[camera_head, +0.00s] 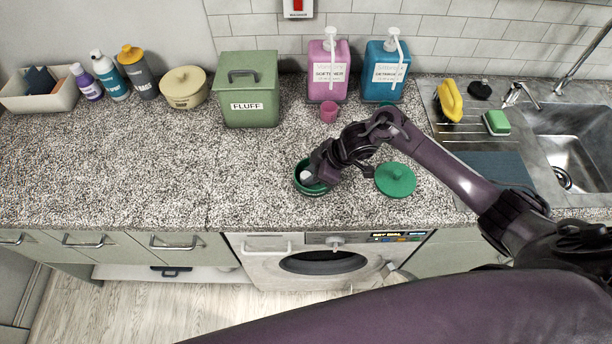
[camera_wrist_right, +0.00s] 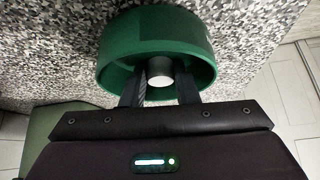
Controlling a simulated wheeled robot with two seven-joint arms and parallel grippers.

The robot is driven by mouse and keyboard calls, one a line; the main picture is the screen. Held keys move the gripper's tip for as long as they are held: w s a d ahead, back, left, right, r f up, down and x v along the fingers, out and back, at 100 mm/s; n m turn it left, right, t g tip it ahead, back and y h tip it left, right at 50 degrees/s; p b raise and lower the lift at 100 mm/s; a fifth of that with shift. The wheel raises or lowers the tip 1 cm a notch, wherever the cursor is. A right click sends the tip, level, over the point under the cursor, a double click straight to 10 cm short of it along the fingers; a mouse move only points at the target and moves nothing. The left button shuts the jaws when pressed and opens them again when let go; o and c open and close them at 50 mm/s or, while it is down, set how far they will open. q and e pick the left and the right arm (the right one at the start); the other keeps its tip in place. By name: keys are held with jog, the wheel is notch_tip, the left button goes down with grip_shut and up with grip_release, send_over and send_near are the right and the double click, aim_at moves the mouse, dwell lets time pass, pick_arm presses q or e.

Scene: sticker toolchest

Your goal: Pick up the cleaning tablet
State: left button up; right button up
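A dark green round pot (camera_head: 314,191) stands open on the speckled counter, left of its green lid (camera_head: 395,180). The pot fills the upper middle of the right wrist view (camera_wrist_right: 203,62). A small whitish tablet (camera_head: 306,176) shows at the pot's mouth; in the right wrist view it is a pale round end (camera_wrist_right: 159,68) between my fingers. My right gripper (camera_wrist_right: 160,84) reaches into the pot, with a finger against each side of the tablet and no clear gap. The tablet's lower part is hidden. My left gripper is out of view.
Behind stand a green FLUFF box (camera_head: 248,100), a pink dispenser (camera_head: 328,72), a blue dispenser (camera_head: 386,75) and a pink cup (camera_head: 328,112). A sink (camera_head: 575,150) is at right. The counter left of the pot is clear. A washing machine (camera_head: 322,265) sits below.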

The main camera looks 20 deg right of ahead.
jog(key=shift+c, duration=1.4)
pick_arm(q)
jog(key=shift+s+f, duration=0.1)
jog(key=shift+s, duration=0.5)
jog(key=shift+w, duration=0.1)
